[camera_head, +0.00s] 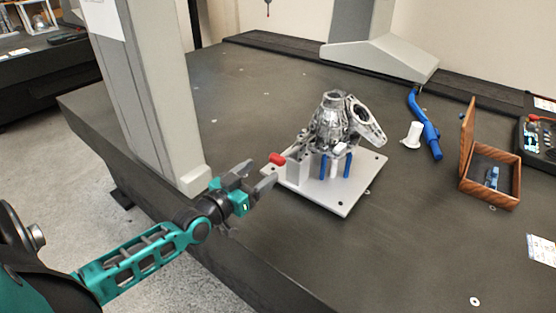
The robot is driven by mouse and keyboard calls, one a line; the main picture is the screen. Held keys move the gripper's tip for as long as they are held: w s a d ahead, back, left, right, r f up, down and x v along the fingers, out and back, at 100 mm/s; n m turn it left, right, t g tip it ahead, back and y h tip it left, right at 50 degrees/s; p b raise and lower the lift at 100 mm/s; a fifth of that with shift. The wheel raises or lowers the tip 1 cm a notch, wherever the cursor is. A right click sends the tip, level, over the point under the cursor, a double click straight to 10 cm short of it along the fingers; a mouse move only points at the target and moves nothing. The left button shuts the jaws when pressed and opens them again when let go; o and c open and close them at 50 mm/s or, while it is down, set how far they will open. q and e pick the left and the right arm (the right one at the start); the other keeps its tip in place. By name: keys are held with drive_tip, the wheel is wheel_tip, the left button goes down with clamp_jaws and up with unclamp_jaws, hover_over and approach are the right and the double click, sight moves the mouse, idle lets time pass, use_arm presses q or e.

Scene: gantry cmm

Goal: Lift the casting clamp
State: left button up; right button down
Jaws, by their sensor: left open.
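A grey metal casting (332,118) stands on blue and white posts on a light grey fixture plate (342,192) on the dark table. At the casting's left side is a clamp with a red handle tip (277,159). Its body beside the casting is hard to make out. My left gripper (252,178) is open and empty, its fingers just left of and slightly below the red tip, apart from it as far as I can tell. My right gripper does not show.
A grey gantry column (150,110) rises close behind my left arm. A blue curved tool (425,125), a white cup-like part (412,135) and an open wooden box (490,172) lie to the right. The table's front right is mostly clear.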

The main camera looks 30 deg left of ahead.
sight(274, 161)
use_arm(q)
drive_tip(key=w, duration=0.5)
drive_tip(key=w+b, duration=0.1)
drive_tip(key=w, duration=0.2)
drive_tip(key=shift+d, duration=0.35)
clamp_jaws()
